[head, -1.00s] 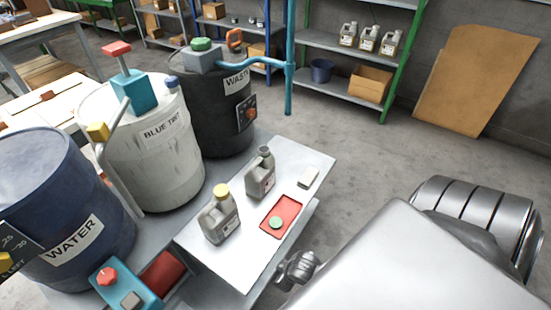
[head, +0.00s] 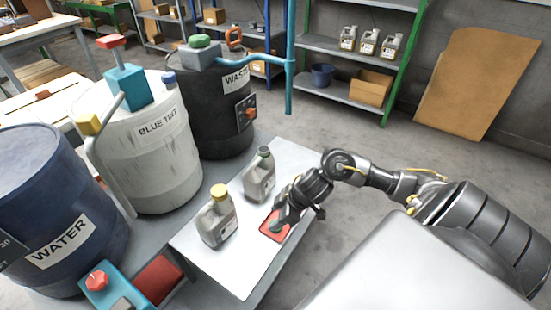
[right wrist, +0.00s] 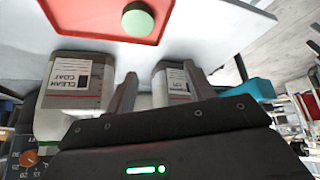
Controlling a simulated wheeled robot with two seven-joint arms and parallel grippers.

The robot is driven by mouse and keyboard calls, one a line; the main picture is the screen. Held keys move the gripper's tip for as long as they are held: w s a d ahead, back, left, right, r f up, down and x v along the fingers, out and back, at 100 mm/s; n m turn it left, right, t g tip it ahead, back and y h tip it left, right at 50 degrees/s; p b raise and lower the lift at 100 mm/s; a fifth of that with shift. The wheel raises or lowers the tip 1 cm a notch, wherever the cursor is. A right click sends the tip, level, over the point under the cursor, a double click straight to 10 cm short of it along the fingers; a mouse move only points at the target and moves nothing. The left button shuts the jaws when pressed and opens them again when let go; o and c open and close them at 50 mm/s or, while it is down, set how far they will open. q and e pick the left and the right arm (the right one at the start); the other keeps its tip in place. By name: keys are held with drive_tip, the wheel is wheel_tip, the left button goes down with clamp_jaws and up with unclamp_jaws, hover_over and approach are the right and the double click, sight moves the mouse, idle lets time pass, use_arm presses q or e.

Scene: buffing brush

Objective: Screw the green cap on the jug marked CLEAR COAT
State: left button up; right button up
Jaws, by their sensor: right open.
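The green cap (right wrist: 138,20) lies on the red tray (right wrist: 95,12) in the right wrist view; my gripper mostly hides it in the head view. The grey jug without a coloured cap (head: 259,176) stands upright at the table's far side. In the wrist view it appears to be the left jug (right wrist: 72,92), whose label seems to read CLEAR COAT. A second grey jug with a yellow cap (head: 217,218) stands nearer. My right gripper (head: 279,224) is over the tray (head: 268,216), its fingers (right wrist: 160,88) apart and empty. My left gripper is out of view.
The white table (head: 236,277) carries the jugs and tray. Drums marked WATER (head: 55,210), BLUE TINT (head: 155,150) and WASTE (head: 215,110) stand to its left. A teal box with a red knob (head: 100,288) is near its front left.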

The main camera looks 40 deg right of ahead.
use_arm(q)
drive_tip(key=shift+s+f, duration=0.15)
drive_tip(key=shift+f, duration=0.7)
use_arm(e)
drive_tip(key=s+d+r+g+h, duration=0.1)
drive_tip(key=d, duration=0.4)
drive_tip(key=shift+s+d+r+m+g, duration=0.25)
drive_tip(key=shift+s+r+m+g, duration=0.05)
drive_tip(key=shift+s+r, duration=0.05)
drive_tip(key=shift+f, duration=0.1)
drive_tip(key=b+x, duration=0.2)
drive_tip(key=x, duration=0.2)
drive_tip(key=shift+w+a+f, duration=0.15)
drive_tip(key=shift+a+f, duration=0.05)
drive_tip(key=shift+f, duration=0.1)
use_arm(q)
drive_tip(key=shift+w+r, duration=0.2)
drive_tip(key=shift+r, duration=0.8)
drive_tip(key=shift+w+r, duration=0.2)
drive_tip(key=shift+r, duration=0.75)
use_arm(e)
drive_tip(key=shift+w+a+f, duration=0.1)
drive_tip(key=shift+w+f, duration=0.05)
drive_tip(key=shift+f, duration=0.2)
